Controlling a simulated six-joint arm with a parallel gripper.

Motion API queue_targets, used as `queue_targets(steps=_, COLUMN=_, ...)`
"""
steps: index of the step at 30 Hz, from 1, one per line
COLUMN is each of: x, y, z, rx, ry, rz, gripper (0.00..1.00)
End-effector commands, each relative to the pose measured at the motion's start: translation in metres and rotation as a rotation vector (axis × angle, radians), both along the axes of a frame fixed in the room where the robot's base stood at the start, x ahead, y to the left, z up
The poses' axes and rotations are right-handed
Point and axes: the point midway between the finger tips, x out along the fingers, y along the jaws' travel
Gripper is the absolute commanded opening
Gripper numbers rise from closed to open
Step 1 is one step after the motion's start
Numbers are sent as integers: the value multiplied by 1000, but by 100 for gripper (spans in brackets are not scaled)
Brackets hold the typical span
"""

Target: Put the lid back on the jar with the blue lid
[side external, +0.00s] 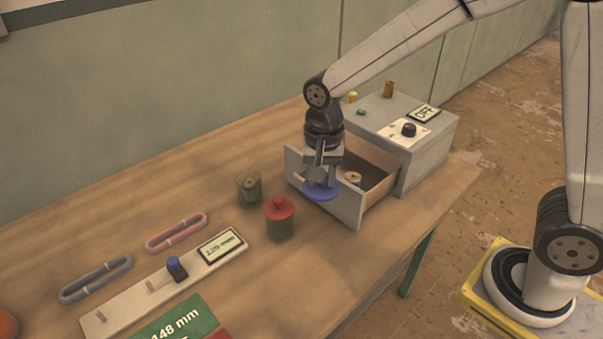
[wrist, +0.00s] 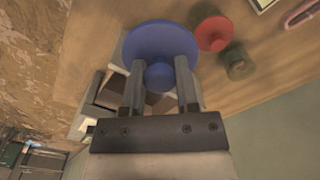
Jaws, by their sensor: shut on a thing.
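My gripper (side external: 321,172) is shut on the knob of the blue lid (side external: 322,191), holding it level at the open drawer's front panel in the side view; I cannot tell its exact height. In the wrist view the blue lid (wrist: 160,38) is a wide disc beyond the fingertips of my gripper (wrist: 159,68). A greenish jar without a lid (side external: 249,189) stands on the table, left of my gripper; it also shows in the wrist view (wrist: 238,65). The jar with the red lid (side external: 279,218) stands nearer the camera, its lid on.
The drawer (side external: 352,213) is pulled out of a grey cabinet (side external: 428,153), with a small round tan thing (side external: 352,177) inside. A gauge board (side external: 130,306) and two link-shaped loops, pink (side external: 176,233) and grey (side external: 95,279), lie at left.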

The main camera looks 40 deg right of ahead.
Motion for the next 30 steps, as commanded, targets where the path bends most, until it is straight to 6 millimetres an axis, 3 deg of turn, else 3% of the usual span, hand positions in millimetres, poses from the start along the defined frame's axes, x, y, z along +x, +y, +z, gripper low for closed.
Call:
queue_targets(steps=14, x=48, y=6, z=5, rx=0, ry=1, rz=-1, gripper=0)
queue_targets(steps=30, x=141, y=13, z=10, rx=-1, ry=2, rz=-1, gripper=0)
